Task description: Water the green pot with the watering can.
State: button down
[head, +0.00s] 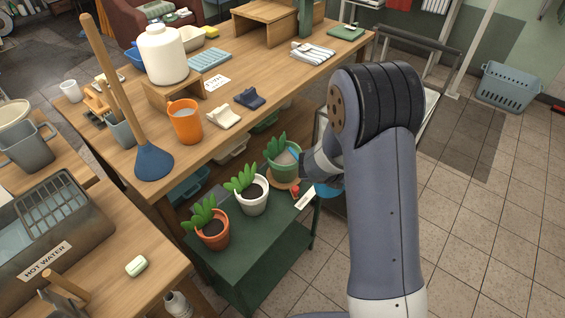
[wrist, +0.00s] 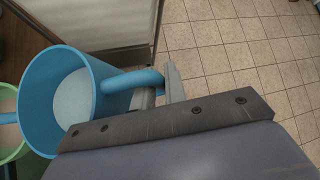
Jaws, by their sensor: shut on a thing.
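The green pot (head: 285,170) holds a leafy plant and stands at the back of the dark green bench. The blue watering can (head: 328,191) is mostly hidden behind my arm in the head view; its spout tip shows over the green pot's rim. In the wrist view the can (wrist: 38,95) fills the left side, with a pale round surface inside. My gripper (wrist: 165,88) is shut on the can's handle. The green pot's rim (wrist: 20,150) shows at the left edge under the spout. I see no water stream.
A white pot (head: 252,208) and a terracotta pot (head: 213,242) with plants stand in a row beside the green pot. The wooden table (head: 262,75) with an orange mug (head: 185,122) and a plunger (head: 154,162) lies behind them.

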jog(key=shift+w+a+r+g+h+p, duration=0.1)
jog(key=shift+r+g+h+p, duration=0.1)
jog(key=shift+r+p, duration=0.6)
jog(key=shift+w+a+r+g+h+p, duration=0.15)
jog(key=shift+r+p, duration=0.3)
jog(key=shift+p, duration=0.6)
dwell(0.5)
jog(key=shift+s+d+f+b, duration=0.1)
jog(key=shift+f+b, duration=0.2)
jog(key=shift+b, duration=0.05)
dwell(0.5)
jog(key=shift+f+b, duration=0.35)
jog(key=shift+b, duration=0.15)
jog(key=shift+s+d+f+t+y+b, duration=0.1)
jog(key=shift+f+t+y+b, duration=0.15)
jog(key=shift+f+b, duration=0.55)
jog(key=shift+s+d+f+t+y+b, duration=0.1)
jog(key=shift+f+t+y+b, duration=0.2)
jog(key=shift+b, duration=0.75)
jog(key=shift+f, duration=0.1)
